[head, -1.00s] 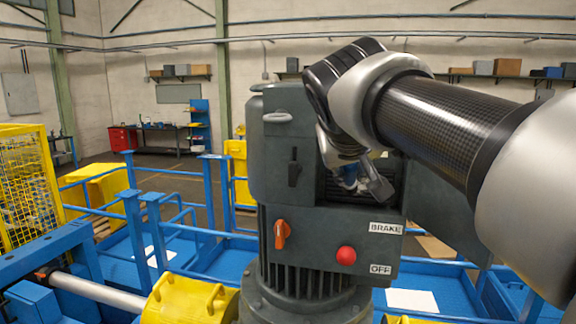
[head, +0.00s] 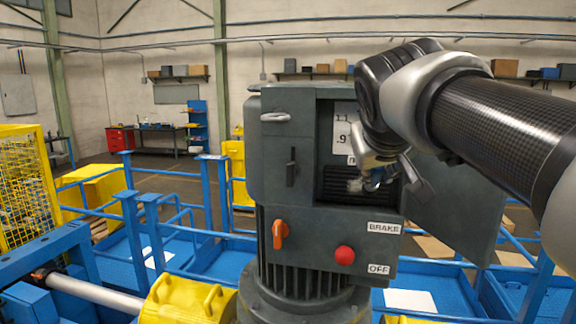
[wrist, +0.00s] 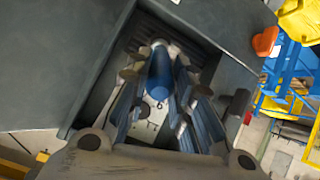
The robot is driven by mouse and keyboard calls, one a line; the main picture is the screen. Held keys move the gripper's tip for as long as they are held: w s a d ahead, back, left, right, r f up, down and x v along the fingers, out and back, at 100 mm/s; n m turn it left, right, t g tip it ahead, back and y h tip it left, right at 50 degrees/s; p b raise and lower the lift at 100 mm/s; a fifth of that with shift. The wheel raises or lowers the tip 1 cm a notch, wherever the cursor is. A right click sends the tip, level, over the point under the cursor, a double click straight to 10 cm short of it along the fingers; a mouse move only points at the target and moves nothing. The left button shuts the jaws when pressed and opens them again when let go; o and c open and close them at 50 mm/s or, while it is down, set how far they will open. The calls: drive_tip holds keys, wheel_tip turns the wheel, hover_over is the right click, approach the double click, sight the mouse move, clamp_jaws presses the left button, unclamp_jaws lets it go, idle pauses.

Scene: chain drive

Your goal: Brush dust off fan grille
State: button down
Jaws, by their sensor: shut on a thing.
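The fan grille (head: 338,188) is a dark slatted panel low inside the open grey motor cabinet. A pale, dusty-looking patch shows on it near my gripper. My gripper (head: 372,180) is at the right side of the cabinet opening, in front of the grille. In the wrist view my gripper (wrist: 158,72) is shut on a blue handle (wrist: 160,72), which looks like the brush's. The handle points into the opening towards the slats (wrist: 150,32). The bristles are hard to make out, and I cannot tell whether they touch the grille.
The cabinet door (head: 455,210) stands open at the right, behind my arm. An orange switch (head: 280,234) and a red button (head: 345,255) sit on the front below the opening. A white label (head: 342,130) is inside. Blue railings (head: 130,210) surround the machine.

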drive_tip(key=shift+s+d, duration=0.25)
drive_tip(key=shift+d, duration=0.95)
drive_tip(key=shift+a+r, duration=0.1)
drive_tip(key=w+a, duration=0.2)
drive_tip(key=a, duration=0.5)
drive_tip(key=shift+s+a+b, duration=0.3)
drive_tip(key=shift+s+b, duration=0.2)
drive_tip(key=shift+s, duration=0.45)
drive_tip(key=shift+s+a+b, duration=0.25)
drive_tip(key=shift+s+b, duration=0.25)
drive_tip(key=shift+s, duration=0.4)
drive_tip(key=shift+s+a+b, duration=0.3)
drive_tip(key=shift+s+b, duration=0.2)
drive_tip(key=shift+s, duration=0.45)
